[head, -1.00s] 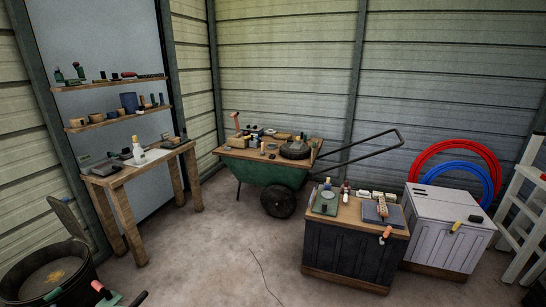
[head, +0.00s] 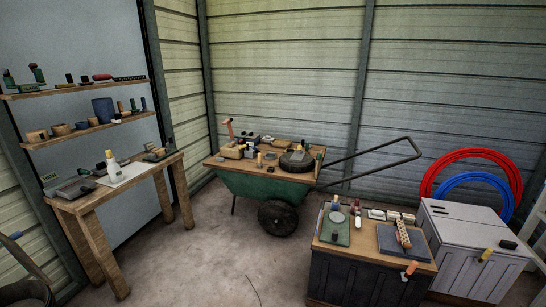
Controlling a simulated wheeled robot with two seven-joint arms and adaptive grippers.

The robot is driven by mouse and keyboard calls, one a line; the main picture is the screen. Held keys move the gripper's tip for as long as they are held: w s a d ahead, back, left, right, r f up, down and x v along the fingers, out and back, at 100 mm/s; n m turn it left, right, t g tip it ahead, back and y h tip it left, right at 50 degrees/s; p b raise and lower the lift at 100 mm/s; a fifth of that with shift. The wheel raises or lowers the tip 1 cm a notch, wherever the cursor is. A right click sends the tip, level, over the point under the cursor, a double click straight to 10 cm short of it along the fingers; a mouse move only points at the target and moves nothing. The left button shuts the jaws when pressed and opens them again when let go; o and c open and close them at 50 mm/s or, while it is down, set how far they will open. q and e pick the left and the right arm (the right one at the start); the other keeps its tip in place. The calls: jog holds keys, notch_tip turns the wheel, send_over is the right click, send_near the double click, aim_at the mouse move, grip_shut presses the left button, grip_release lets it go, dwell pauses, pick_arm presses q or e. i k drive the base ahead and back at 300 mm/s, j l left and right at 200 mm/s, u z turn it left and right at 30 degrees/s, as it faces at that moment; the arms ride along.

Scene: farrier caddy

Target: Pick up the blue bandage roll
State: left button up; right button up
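Blue things show on the lower wall shelf (head: 88,131) at the left. A larger blue cylinder (head: 103,110) stands upright there, and a small dark blue piece (head: 82,125) lies just left of it. They are too small to tell for sure which one is the blue bandage roll. Neither of my grippers shows in the head view.
A wooden bench (head: 90,198) with a white bottle (head: 113,167) stands below the shelves. A green wheelbarrow (head: 262,188) with a loaded board is at the centre. A dark cabinet (head: 350,278) and a grey cabinet (head: 465,250) stand at right. The middle floor is clear.

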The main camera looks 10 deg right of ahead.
aim_at(336, 204)
jog(key=i+z, duration=0.15)
jog(key=i, duration=0.3)
jog(key=i+j+z, duration=0.15)
jog(key=i, duration=0.25)
jog(key=i+j+z, duration=0.1)
jog(key=i+z, duration=0.2)
jog(key=z, duration=0.15)
jog(key=i+j+z, duration=0.25)
jog(key=z, duration=0.15)
jog(key=i+j+z, duration=0.55)
jog(key=j+z, duration=0.15)
jog(key=z, duration=0.15)
jog(key=i+j+z, duration=0.15)
jog(key=j+z, duration=0.2)
jog(key=j, duration=0.15)
jog(key=j+z, duration=0.35)
jog(key=j, duration=0.15)
jog(key=j+z, duration=0.35)
jog(key=j, duration=0.25)
jog(key=i, duration=0.05)
